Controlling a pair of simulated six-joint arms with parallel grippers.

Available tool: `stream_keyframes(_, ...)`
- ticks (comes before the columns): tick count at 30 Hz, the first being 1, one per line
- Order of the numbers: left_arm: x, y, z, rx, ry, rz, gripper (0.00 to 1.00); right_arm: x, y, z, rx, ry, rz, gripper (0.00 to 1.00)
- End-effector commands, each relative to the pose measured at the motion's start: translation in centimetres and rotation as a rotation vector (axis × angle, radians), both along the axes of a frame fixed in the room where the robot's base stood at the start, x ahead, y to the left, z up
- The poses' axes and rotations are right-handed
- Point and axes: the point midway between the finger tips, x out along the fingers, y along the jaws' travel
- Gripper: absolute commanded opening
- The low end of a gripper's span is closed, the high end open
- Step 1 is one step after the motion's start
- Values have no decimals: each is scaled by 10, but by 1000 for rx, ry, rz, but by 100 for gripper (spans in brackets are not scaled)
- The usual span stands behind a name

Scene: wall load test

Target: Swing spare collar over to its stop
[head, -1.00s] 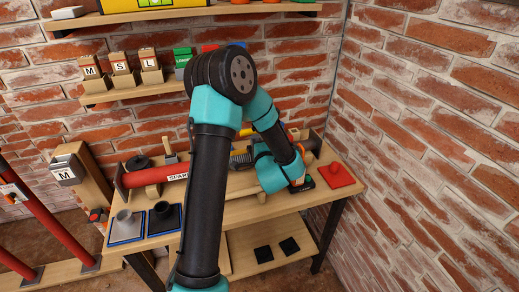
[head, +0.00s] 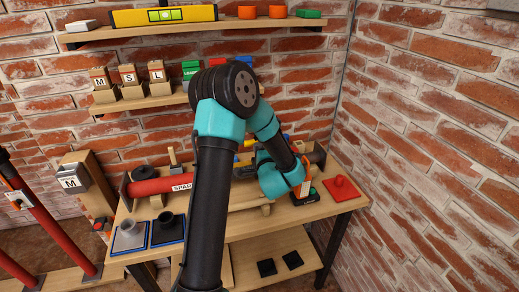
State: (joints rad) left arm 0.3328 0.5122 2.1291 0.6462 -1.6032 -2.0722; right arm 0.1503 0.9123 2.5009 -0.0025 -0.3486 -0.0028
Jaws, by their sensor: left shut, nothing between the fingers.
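A red tube (head: 160,186) with a label that begins "SPAR" (head: 182,187) lies across wooden supports on the workbench (head: 232,224). My left arm crosses in front of it and hides its middle. The spare collar and its stop cannot be made out; that stretch is behind my arm. My right gripper is not in view.
Grey (head: 129,234) and black (head: 167,228) flanged bases sit at the bench's front left. Labelled boxes (head: 130,82) line the lower wall shelf.

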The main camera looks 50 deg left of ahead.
Motion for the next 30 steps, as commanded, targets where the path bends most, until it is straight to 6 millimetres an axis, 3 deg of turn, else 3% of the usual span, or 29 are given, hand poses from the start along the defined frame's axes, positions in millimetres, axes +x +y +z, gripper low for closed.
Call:
stream_keyframes(2, 3, 7, 7, 13, -17, 3, 0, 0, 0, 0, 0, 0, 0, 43)
stream_keyframes(8, -1, -3, 6, 11, -16, 1, 0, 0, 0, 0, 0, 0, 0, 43)
stream_keyframes(30, -57, -119, 1, 2, -1, -6, 0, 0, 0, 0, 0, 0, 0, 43)
